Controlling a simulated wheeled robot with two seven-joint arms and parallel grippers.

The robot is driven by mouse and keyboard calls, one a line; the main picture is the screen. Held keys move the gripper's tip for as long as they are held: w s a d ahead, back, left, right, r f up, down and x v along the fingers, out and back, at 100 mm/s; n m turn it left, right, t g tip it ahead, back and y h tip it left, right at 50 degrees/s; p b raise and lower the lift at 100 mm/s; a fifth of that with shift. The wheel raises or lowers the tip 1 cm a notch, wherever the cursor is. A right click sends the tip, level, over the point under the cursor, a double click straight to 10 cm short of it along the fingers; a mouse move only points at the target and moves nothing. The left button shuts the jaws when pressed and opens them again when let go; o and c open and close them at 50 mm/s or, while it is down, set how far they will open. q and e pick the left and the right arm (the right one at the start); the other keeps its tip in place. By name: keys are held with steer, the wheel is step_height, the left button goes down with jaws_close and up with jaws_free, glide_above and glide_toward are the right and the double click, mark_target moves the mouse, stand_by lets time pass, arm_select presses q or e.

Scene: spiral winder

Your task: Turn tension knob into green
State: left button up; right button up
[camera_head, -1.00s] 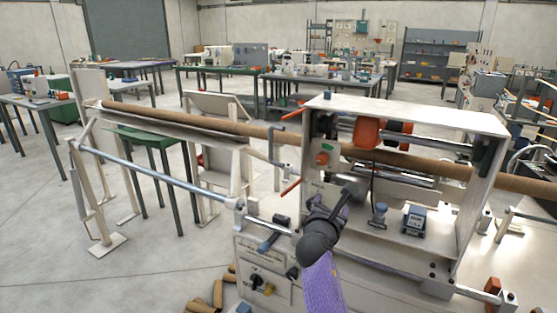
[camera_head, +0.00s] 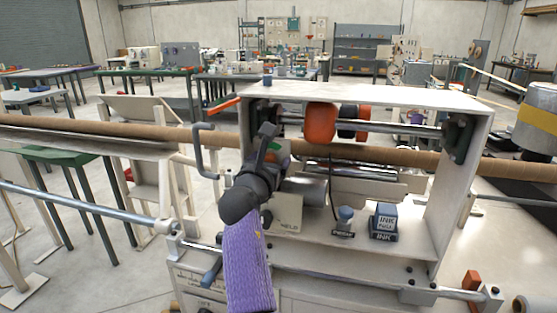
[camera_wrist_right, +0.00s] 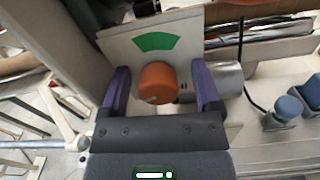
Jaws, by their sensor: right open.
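The orange tension knob (camera_wrist_right: 157,83) sits on a pale plate in the right wrist view, just below a green arc mark (camera_wrist_right: 156,41). My right gripper (camera_wrist_right: 160,75) is open, with one purple finger on each side of the knob. A gap shows between the knob and each finger. In the head view my right gripper (camera_head: 267,143) is at the left end of the winder's frame and hides most of the knob. I do not see my left gripper.
Right of the gripper are a metal cylinder (camera_head: 304,191), a blue-topped part (camera_head: 345,214) and a blue ink box (camera_head: 384,221). A bent crank handle (camera_head: 205,152) stands to the left. A long cardboard tube (camera_head: 400,158) runs through the frame.

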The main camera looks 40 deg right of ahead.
steer(key=shift+a+r, duration=0.15)
steer(key=shift+s, duration=0.1)
steer(key=shift+c, duration=0.4)
jaws_close()
arm_select(q)
steer(key=shift+s+a, duration=0.15)
steer(key=shift+a, duration=0.35)
